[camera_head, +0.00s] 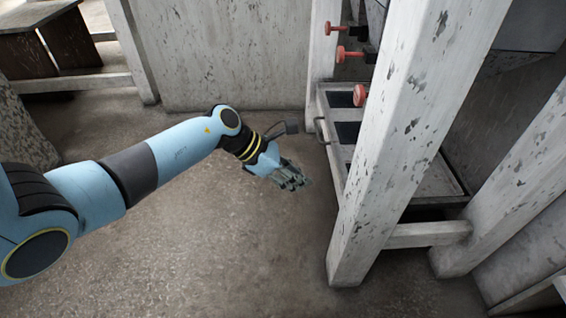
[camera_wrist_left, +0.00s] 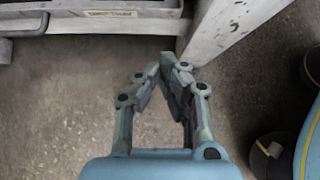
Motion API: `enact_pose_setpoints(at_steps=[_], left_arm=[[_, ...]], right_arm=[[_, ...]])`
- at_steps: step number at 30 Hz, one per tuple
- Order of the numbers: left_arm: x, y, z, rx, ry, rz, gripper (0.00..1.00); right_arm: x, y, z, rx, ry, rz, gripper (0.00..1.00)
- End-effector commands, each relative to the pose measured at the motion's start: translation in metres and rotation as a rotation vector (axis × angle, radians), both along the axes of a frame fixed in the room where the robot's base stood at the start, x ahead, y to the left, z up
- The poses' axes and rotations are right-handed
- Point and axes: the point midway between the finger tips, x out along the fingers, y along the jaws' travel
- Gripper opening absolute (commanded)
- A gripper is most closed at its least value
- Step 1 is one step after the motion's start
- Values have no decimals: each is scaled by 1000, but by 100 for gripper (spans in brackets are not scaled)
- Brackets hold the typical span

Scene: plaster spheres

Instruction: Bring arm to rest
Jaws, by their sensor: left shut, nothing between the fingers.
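My left arm (camera_head: 170,155) comes in from the left in the head view, light blue with dark bands, and reaches out over the bare floor. My left gripper (camera_head: 300,182) is at its end, left of a white post and apart from it. The gripper also shows in the left wrist view (camera_wrist_left: 160,75), its two fingers closed towards each other with nothing between them. My right gripper is in neither view.
A chipped white post (camera_head: 400,130) stands close right of the gripper. A pale wall (camera_head: 230,50) closes the back. The floor (camera_head: 220,250) below is clear.

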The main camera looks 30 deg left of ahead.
Motion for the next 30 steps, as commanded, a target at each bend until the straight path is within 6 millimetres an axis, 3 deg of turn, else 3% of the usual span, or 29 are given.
enact_pose_setpoints(at_steps=[3, 9, 20, 23, 26, 28, 30], left_arm=[[-5, 10, 15, 1, -3, -1, 0], [-13, 20, 26, 1, -1, 0, 0], [-20, 24, 27, 1, 6, 0, 0], [-37, 23, 15, -3, 36, 0, 0], [-74, 15, -5, -15, 94, 0, 0], [-109, -1, -13, -59, 134, 2, 0], [-139, -29, -3, -185, 137, 74, 0]], right_arm=[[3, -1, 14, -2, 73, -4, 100], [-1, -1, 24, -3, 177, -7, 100], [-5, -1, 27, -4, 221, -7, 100], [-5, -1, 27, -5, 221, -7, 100], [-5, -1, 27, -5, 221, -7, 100], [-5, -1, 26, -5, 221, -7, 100], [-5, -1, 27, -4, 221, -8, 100]])
